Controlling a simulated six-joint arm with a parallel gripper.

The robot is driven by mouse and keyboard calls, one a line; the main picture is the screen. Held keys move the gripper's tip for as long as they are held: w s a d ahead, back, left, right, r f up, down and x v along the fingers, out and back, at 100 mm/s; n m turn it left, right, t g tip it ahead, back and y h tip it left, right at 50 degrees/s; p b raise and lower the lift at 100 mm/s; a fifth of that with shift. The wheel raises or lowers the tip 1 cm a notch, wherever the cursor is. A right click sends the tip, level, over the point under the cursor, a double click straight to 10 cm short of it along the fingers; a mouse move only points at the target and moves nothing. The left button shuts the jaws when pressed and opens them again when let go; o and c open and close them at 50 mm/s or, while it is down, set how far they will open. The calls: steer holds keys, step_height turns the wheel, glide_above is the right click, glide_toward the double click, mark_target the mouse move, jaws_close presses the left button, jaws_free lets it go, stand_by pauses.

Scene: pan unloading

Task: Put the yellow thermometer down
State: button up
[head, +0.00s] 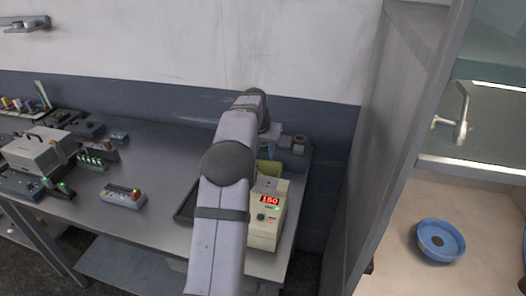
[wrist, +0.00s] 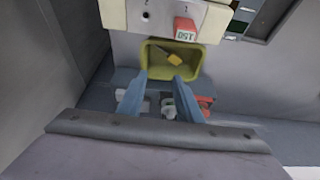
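The yellow thermometer (wrist: 174,58), with a dark thin stem, lies in a yellow tray (wrist: 151,67) in the wrist view. My gripper (wrist: 160,80) shows two blue-grey fingers spread apart with nothing held between their tips. The fingertips are at the near edge of the tray in the picture, apart from the thermometer.
A cream heating device (head: 265,225) with a red 150 display stands close to the tray; it also shows in the wrist view (wrist: 155,14). Small grey blocks (head: 299,144) stand at the bench's back corner.

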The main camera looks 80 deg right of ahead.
steer(key=shift+v, duration=1.45)
